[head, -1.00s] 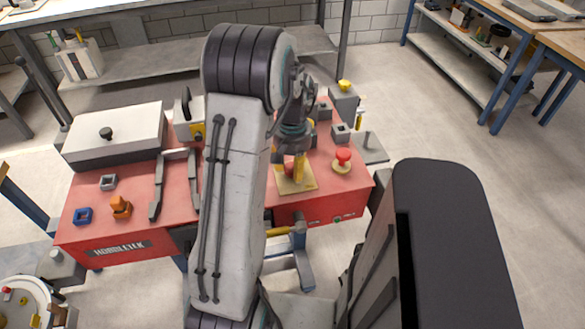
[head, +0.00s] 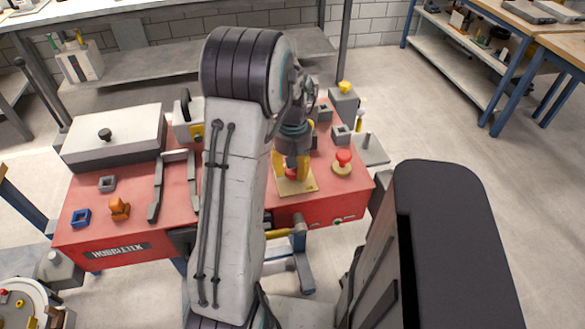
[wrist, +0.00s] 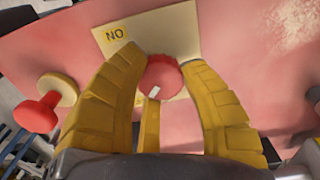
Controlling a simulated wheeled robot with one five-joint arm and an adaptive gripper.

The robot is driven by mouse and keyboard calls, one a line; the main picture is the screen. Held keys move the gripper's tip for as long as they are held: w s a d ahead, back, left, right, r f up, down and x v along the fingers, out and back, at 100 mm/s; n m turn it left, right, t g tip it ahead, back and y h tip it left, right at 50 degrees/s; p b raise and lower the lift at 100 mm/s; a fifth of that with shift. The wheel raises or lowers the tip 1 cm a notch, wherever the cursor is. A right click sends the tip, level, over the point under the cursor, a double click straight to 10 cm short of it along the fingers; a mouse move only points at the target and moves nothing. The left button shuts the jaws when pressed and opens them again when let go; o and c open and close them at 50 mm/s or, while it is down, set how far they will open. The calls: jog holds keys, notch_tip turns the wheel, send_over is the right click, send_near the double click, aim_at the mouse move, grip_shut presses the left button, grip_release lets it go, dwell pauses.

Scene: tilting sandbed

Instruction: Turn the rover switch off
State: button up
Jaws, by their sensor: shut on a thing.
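The rover switch is a pale yellow plate (head: 297,187) on the front of the red table, with a red knob (wrist: 160,77). The plate also shows in the wrist view (wrist: 178,36), with a yellow "ON" label (wrist: 116,35) that reads upside down. My gripper (wrist: 162,72) has its yellow fingers on either side of the red knob and is shut on it. In the head view my gripper (head: 291,170) points down over the plate. The fingers hide part of the plate, and any label under them cannot be read.
A red mushroom-shaped button (head: 343,157) on a pale base stands just right of the plate, and also shows in the wrist view (wrist: 38,113). Grey blocks (head: 341,133) stand behind it. A grey box (head: 115,140) and a two-pronged grey piece (head: 157,188) are farther left.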

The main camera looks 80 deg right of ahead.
jog(key=shift+a+f, duration=0.15)
jog(key=o, duration=1.2)
notch_tip(320, 180, up, 12)
jog(key=shift+r, duration=0.1)
dwell(0.7)
